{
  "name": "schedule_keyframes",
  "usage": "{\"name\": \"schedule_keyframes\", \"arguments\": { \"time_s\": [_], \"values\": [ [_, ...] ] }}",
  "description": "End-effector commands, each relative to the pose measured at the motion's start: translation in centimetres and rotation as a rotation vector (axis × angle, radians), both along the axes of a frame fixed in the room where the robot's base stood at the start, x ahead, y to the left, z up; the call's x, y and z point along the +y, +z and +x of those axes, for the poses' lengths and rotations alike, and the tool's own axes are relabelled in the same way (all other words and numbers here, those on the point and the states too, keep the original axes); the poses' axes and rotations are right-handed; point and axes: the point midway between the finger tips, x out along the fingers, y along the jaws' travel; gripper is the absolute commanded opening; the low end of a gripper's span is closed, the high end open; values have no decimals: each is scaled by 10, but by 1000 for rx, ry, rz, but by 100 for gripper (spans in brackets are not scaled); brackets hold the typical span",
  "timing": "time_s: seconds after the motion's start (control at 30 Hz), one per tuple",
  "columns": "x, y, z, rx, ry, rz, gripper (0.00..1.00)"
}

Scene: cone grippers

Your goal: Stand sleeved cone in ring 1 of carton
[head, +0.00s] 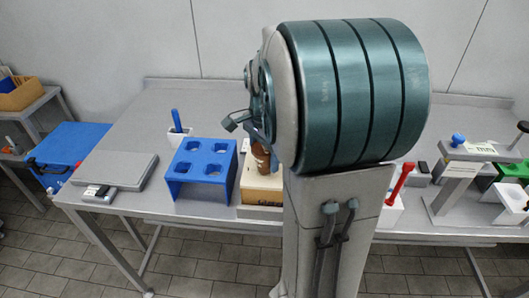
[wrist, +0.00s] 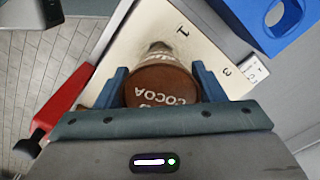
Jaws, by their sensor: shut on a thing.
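The sleeved cone (wrist: 160,88) has a brown sleeve lettered COCOA. In the wrist view it sits between the two fingers of my gripper (wrist: 160,86), which is shut on it. The pale carton (wrist: 204,50) lies beneath, with the numbers 1 and 3 printed on its top. In the head view the brown cone (head: 260,158) is over the carton (head: 262,186), partly hidden by my arm. The cone and gripper cover the carton's rings, so I cannot tell whether the cone is in ring 1 or above it.
A blue stand (head: 203,168) with several holes is just left of the carton. A grey flat box (head: 116,170) lies at the left. A red handle (head: 401,183) rises from a white holder right of my arm.

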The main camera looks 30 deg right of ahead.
Motion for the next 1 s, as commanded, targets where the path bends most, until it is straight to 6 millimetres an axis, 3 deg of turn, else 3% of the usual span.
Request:
{"name": "schedule_keyframes", "arguments": {
  "time_s": [0.97, 1.0],
  "values": [
    [0, -18, 0, 0, -1, 0, 38],
    [0, -18, 0, 0, -1, 0, 71]
  ]
}}
